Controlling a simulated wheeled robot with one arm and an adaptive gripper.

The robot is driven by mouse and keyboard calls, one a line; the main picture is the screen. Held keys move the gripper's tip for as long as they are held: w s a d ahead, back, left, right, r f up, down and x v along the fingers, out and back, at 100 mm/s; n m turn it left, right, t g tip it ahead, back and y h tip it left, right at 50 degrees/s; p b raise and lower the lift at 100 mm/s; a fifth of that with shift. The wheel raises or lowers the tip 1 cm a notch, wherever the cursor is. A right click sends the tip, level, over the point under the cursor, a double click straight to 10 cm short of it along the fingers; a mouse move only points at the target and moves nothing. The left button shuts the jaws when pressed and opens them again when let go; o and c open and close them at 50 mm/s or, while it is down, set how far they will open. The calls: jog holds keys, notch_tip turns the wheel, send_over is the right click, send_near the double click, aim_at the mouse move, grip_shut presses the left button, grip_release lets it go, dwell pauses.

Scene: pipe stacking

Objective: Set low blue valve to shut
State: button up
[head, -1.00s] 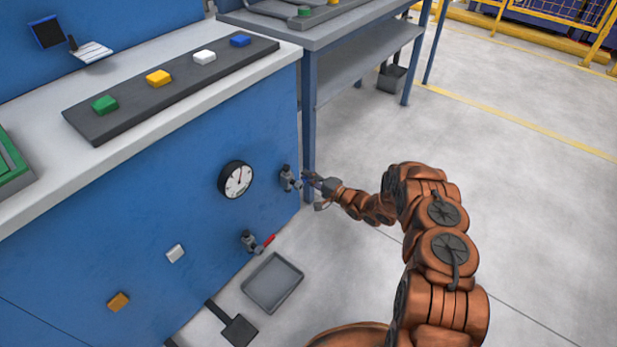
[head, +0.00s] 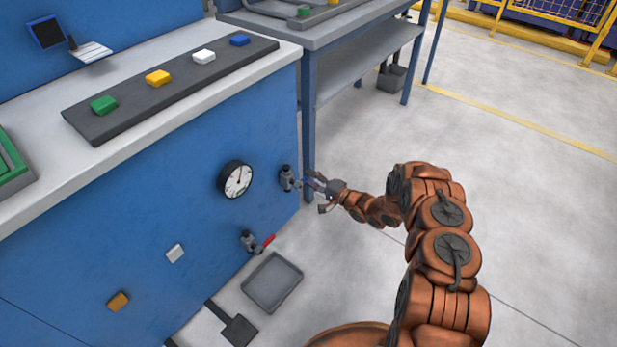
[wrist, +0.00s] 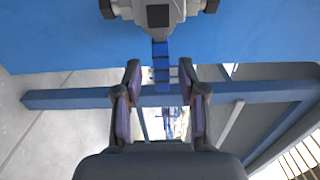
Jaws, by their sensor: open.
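The blue valve (head: 287,178) sits on the blue panel near its right end, to the right of a round gauge. In the wrist view its grey body (wrist: 158,14) is at the top, and its blue handle (wrist: 161,66) points straight down the picture, between my fingers. My gripper (wrist: 160,72) is open, with one finger on each side of the handle and visible space beside it. In the head view my gripper (head: 318,186) is just right of the valve; the handle there is small and partly hidden by the fingers.
A second valve with a red handle (head: 265,242) is lower left on the panel. A gauge (head: 236,180) is left of the blue valve. A grey tray (head: 272,283) lies on the floor below. A blue table leg (head: 308,130) stands close behind my gripper.

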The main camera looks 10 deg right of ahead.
jog(key=v, duration=1)
jog(key=shift+r, duration=0.1)
